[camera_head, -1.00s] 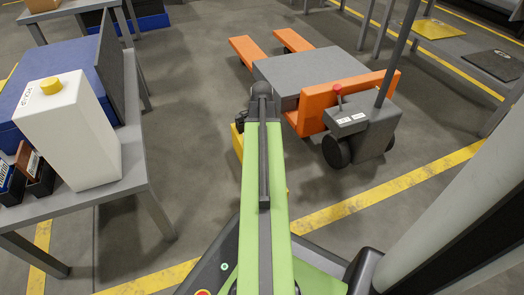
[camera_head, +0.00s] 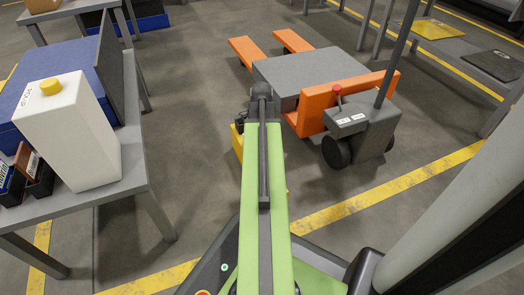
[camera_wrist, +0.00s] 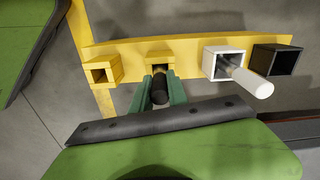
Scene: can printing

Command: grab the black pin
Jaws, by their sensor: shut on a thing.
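In the wrist view, the black pin (camera_wrist: 159,88) sits between the two green fingers of my gripper (camera_wrist: 160,92), which is shut on it. The pin's far end points into a yellow square socket (camera_wrist: 158,57) on the yellow rack (camera_wrist: 128,48). How deep it sits in the socket cannot be told. A white pin (camera_wrist: 250,83) sticks out of a white socket (camera_wrist: 212,66) to the right. In the head view, my arm hides the gripper and the black pin. A bit of yellow (camera_head: 237,142) shows beside the arm.
On the rack, a yellow socket (camera_wrist: 102,71) at left and a black socket (camera_wrist: 275,60) at right look empty. In the head view, a table (camera_head: 140,165) with a white box (camera_head: 72,130) stands left, and an orange pallet truck (camera_head: 312,118) stands ahead right.

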